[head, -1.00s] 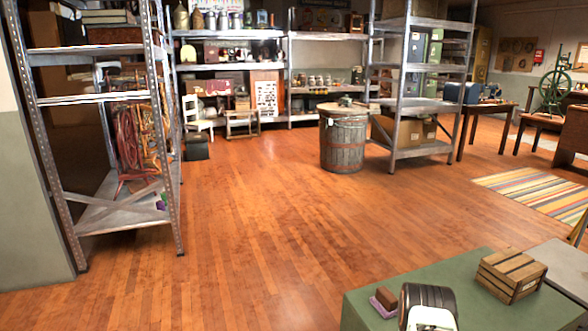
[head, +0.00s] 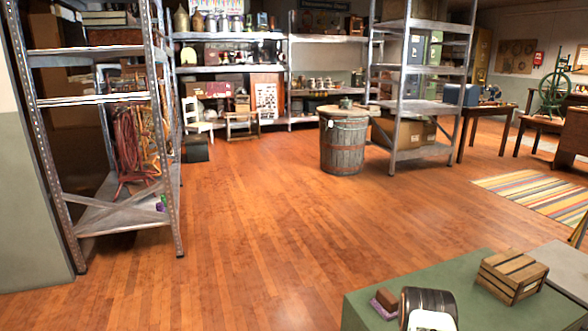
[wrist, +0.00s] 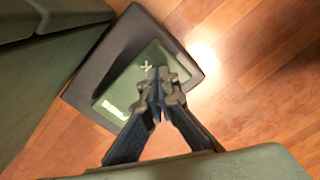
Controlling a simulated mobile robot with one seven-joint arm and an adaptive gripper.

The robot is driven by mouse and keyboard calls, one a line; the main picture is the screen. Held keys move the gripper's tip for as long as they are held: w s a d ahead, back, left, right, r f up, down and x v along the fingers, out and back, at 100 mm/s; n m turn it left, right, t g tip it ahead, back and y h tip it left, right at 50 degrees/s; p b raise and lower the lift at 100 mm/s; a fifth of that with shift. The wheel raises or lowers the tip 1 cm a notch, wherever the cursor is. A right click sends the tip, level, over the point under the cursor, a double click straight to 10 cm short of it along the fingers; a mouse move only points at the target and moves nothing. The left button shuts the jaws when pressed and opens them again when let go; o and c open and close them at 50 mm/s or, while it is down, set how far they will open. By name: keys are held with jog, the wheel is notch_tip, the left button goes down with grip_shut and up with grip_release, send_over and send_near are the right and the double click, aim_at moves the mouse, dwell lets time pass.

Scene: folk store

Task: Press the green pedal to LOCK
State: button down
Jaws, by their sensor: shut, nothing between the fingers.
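The green pedal (wrist: 127,92) lies on the wood floor in the wrist view, set in a dark frame (wrist: 77,92). It bears pale lettering that I cannot read from here. My gripper (wrist: 158,75) is shut and empty, its fingertips over the right part of the green plate. The fingers hide part of the plate. I cannot tell whether the tips touch it. In the head view the pedal is not visible, and neither are the fingers.
A green surface (head: 400,285) at the lower right of the head view bears a wooden crate (head: 512,275) and a small block. Metal shelves (head: 110,140) stand at left and back, with a barrel (head: 343,145) mid-room. The middle floor (head: 280,220) is clear.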

jog(key=shift+f+b, duration=0.7)
jog(key=shift+f, duration=0.45)
notch_tip(320, 180, up, 9)
jog(key=p, duration=0.6)
